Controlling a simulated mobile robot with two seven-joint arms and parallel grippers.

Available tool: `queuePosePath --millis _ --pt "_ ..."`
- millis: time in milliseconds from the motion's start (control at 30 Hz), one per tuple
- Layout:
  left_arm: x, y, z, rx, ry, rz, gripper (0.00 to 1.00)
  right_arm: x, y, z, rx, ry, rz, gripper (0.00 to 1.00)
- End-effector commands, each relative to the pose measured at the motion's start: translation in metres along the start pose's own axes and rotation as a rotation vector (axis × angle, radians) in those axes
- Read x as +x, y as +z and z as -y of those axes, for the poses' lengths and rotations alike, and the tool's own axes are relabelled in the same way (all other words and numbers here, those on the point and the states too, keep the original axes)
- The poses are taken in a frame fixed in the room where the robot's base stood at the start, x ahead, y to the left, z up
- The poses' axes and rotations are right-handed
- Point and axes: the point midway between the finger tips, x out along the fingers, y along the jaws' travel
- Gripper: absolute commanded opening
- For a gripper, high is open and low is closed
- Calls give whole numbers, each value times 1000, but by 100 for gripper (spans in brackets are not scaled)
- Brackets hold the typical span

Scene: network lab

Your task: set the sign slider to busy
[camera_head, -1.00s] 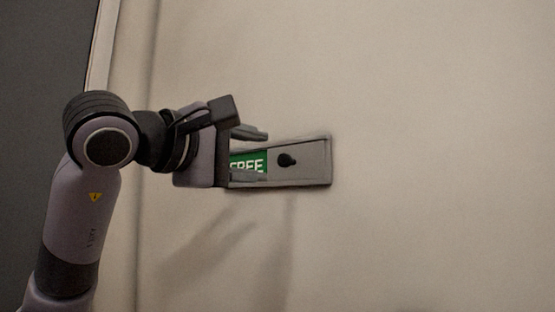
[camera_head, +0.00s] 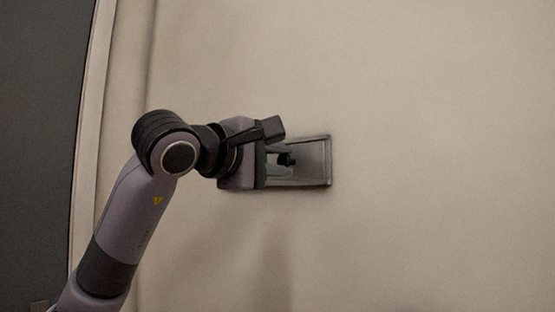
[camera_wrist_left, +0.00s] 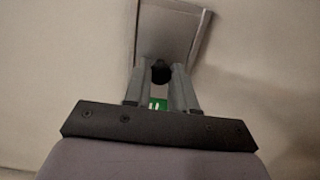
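The sign (camera_head: 318,161) is a grey rectangular plate on the pale wall, with a dark round slider knob (camera_head: 287,159) near its middle. My left gripper (camera_head: 286,164) reaches over the sign from the left, its fingers apart on either side of the knob. In the left wrist view, the knob (camera_wrist_left: 160,71) shows between the fingertips; I cannot tell whether they touch it. A bit of the green label (camera_wrist_left: 158,103) with white lettering shows between the fingers. The rest of the label is hidden behind the gripper. My right gripper is not in view.
The pale wall (camera_head: 430,150) is bare to the right of, above and below the sign. A light vertical trim (camera_head: 90,160) and a dark area (camera_head: 40,120) lie at the left edge.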

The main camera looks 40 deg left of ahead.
Motion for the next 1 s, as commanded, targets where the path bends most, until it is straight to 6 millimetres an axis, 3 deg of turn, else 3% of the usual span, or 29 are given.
queuePosePath --millis 267,367,700,833,1000 --pt "0 -5 0 -1 -3 -1 0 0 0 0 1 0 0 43" --pt "1 -21 0 -4 -5 -5 0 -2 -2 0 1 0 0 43" --pt "1 -104 -1 -4 -8 -7 0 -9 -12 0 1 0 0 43" --pt "0 -122 0 -3 -5 -3 0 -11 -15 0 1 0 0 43" --pt "0 -128 0 -1 -2 -3 0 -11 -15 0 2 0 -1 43"
